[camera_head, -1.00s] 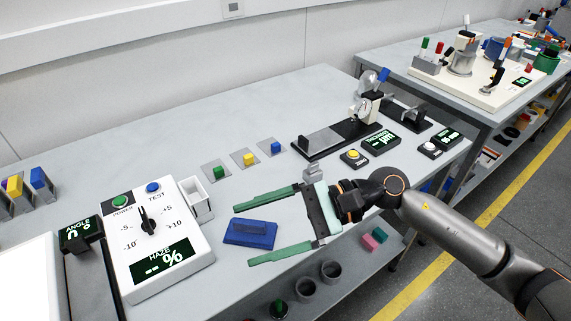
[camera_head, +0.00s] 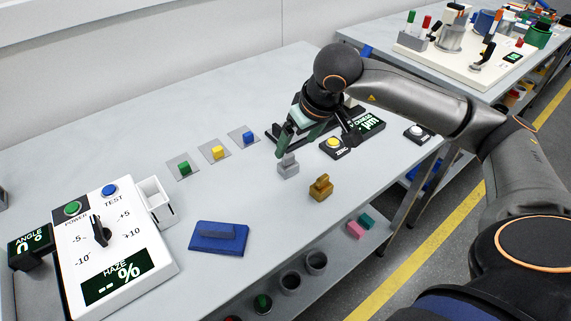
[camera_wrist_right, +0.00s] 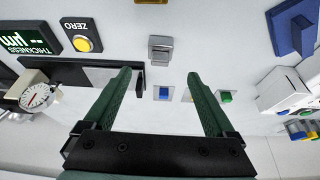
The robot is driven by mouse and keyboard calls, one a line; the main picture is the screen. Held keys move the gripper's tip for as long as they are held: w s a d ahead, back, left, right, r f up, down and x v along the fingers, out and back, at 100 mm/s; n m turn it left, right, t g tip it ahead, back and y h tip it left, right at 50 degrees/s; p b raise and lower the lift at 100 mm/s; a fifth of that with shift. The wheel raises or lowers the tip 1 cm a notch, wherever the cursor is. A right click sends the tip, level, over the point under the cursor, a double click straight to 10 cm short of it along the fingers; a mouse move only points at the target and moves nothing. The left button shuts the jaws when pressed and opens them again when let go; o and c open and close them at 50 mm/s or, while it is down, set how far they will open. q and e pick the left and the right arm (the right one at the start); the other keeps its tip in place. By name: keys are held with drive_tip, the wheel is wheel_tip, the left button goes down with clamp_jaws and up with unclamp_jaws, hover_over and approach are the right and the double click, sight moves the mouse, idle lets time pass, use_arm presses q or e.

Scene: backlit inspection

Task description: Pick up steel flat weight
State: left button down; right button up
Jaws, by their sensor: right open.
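The steel flat weight (camera_head: 288,168) is a small grey stepped block with a raised knob, standing upright on the table near its front edge. In the right wrist view it (camera_wrist_right: 160,50) shows just beyond the fingertips, centred between them. My right gripper (camera_head: 294,148) has long green fingers and is open and empty. It points down toward the weight from behind, and the fingers look apart from it. The right wrist view shows the gap between the fingertips (camera_wrist_right: 159,76) clear. My left gripper is not in view.
A brass weight (camera_head: 321,188) stands close to the steel one, to its front right. The yellow ZERO button box (camera_head: 334,147) is to the right. Behind are small blue (camera_head: 248,138), yellow (camera_head: 217,153) and green (camera_head: 184,168) blocks.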

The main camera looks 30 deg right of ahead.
sight(290, 157)
drive_tip(key=x, duration=0.9)
drive_tip(key=shift+s+p, duration=0.1)
drive_tip(key=shift+p, duration=0.2)
clamp_jaws()
idle(0.3)
drive_tip(key=shift+r, duration=0.1)
